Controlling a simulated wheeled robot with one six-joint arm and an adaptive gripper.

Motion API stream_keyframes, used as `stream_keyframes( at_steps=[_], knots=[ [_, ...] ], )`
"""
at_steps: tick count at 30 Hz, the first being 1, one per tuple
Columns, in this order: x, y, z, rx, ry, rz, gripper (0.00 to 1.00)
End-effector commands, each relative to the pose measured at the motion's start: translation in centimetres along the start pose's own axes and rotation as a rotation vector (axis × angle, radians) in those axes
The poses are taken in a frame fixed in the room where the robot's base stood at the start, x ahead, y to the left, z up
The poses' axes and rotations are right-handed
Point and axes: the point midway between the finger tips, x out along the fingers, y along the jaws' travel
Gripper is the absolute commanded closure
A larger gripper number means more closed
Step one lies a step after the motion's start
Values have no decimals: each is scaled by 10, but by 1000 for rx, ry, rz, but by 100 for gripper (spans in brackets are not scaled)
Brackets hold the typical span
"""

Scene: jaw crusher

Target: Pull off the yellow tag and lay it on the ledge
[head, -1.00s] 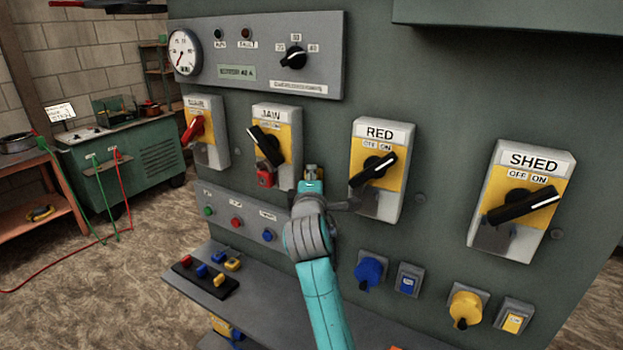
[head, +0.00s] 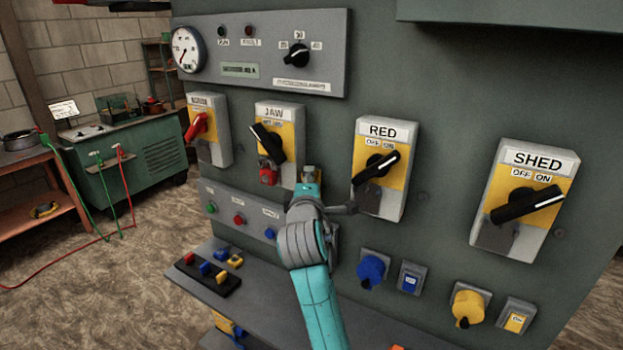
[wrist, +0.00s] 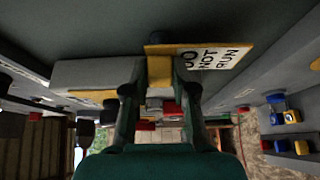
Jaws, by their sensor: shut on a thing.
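The yellow tag (wrist: 158,49), with a white "DO NOT RUN" label, shows at the top of the wrist view, at the fingertips and reaching out to their right. My gripper (wrist: 155,75) is shut on it. In the head view my gripper (head: 309,178) is in front of the panel, between the JAW switch (head: 280,143) and the RED switch (head: 381,160); the tag is mostly hidden there. A red padlock (head: 267,175) hangs on the JAW switch. The grey ledge (head: 265,300) juts out below, to the left of my arm.
A dark rack (head: 215,280) with red, blue and yellow pieces sits on the ledge's left part. Blue (head: 372,269) and yellow (head: 468,305) sockets stick out of the panel at the right. The ledge's front middle looks clear.

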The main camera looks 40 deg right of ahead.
Motion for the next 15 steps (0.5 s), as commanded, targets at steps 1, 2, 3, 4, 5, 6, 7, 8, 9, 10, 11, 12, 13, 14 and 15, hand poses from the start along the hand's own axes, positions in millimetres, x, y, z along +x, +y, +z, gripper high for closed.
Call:
stream_keyframes(
  at_steps=[1,2,3,4,5,6,7,8,9,10,11,12,13,14,15],
  knots=[
    [-2,0,-2,0,1,0,100],
    [-3,0,-2,0,1,0,100],
    [-5,0,-3,0,1,-1,100],
    [-6,0,-4,0,1,-1,100],
    [-7,0,-4,0,1,-1,100],
    [-8,0,-5,0,0,-1,100],
    [-9,0,-5,-1,0,-1,100],
    [-10,0,-6,-1,0,-1,100],
    [-12,0,-7,-1,0,-1,100],
    [-13,0,-8,-1,0,-1,100],
    [-14,0,-8,-1,0,-1,100],
    [-16,0,-9,0,1,-1,100],
    [-17,0,-10,0,1,-1,100],
    [-18,0,-10,0,1,-1,100],
    [-20,0,-11,0,1,-1,100]
  ],
)
